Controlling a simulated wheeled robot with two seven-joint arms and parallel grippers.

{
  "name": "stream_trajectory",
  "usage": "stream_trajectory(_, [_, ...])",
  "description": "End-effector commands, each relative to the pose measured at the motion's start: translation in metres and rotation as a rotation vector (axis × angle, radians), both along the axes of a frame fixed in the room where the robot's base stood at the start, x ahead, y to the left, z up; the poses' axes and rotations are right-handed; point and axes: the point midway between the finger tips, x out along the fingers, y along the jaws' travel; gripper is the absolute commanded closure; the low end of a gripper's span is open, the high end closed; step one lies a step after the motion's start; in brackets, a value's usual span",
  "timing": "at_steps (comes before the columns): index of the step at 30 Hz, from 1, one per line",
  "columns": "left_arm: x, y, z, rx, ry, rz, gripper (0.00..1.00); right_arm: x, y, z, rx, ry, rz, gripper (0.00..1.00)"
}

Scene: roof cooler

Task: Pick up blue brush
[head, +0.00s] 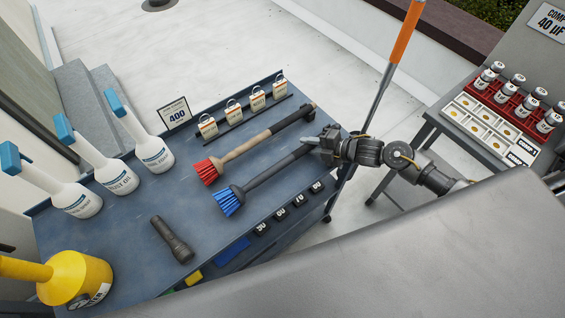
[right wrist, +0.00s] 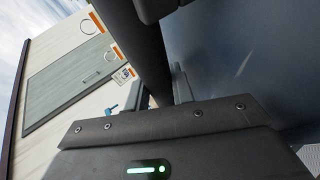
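The blue brush (head: 228,200) lies on the blue cart top, with blue bristles at its lower left end and a dark handle running up to the right. My right gripper (head: 311,145) is at the far end of that handle, low over the cart's right edge. In the right wrist view a dark bar (right wrist: 135,40), seemingly the handle, runs close up between or beside the fingers (right wrist: 160,92). Whether the fingers press on it I cannot tell. My left gripper is in neither view.
A red brush (head: 208,171) with a tan and dark handle lies just behind, nearly parallel. White bottles (head: 119,178), a flashlight (head: 173,240) and a yellow container (head: 78,278) stand or lie to the left. Tagged padlocks (head: 232,109) stand behind. An orange-handled pole (head: 406,35) rises at right.

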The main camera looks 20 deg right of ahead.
Motion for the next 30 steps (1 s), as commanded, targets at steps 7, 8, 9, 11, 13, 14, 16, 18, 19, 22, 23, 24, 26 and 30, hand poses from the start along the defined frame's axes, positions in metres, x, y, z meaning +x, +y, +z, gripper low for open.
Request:
stream_trajectory(7, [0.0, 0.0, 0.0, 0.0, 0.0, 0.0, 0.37, 0.0, 0.0, 0.0, 0.001, 0.001, 0.0, 1.0])
stream_trajectory(8, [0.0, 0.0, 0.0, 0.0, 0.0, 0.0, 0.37, 0.0, 0.0, 0.0, 0.001, 0.001, 0.0, 1.0])
stream_trajectory(9, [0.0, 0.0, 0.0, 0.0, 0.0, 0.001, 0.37, 0.0, 0.0, 0.0, 0.0, 0.0, -0.001, 1.0])
stream_trajectory(11, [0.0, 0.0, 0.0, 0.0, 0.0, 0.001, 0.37, 0.0, 0.0, 0.0, 0.0, 0.0, -0.001, 1.0])
stream_trajectory(13, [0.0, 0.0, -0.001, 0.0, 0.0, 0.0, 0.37, 0.0, 0.0, 0.001, 0.0, 0.0, -0.001, 1.0])
stream_trajectory(14, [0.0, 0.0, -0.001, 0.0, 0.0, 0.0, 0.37, 0.0, -0.001, 0.001, 0.0, 0.0, -0.001, 1.0])
stream_trajectory(16, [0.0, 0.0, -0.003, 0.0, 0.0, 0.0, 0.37, 0.0, -0.001, 0.004, -0.001, -0.001, 0.0, 1.0])
stream_trajectory(18, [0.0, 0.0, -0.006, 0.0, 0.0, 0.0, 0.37, 0.0, 0.0, 0.009, 0.0, -0.003, 0.0, 1.0])
stream_trajectory(19, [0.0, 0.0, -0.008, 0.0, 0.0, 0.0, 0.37, 0.0, -0.001, 0.012, 0.001, -0.004, 0.0, 1.0])
stream_trajectory(22, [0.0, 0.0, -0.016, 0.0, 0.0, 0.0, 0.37, 0.001, -0.001, 0.028, -0.001, -0.007, 0.002, 1.0])
stream_trajectory(23, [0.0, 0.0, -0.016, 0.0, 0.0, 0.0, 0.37, -0.003, -0.001, 0.033, -0.003, -0.005, 0.002, 1.0])
stream_trajectory(24, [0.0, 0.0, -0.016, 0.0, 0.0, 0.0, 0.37, -0.011, -0.002, 0.041, -0.002, -0.002, 0.003, 1.0])
stream_trajectory(26, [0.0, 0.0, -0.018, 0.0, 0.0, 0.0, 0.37, -0.023, -0.003, 0.055, -0.004, -0.003, 0.004, 1.0])
stream_trajectory(30, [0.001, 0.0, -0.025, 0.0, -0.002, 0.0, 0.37, -0.053, -0.006, 0.089, -0.004, -0.002, 0.005, 1.0])
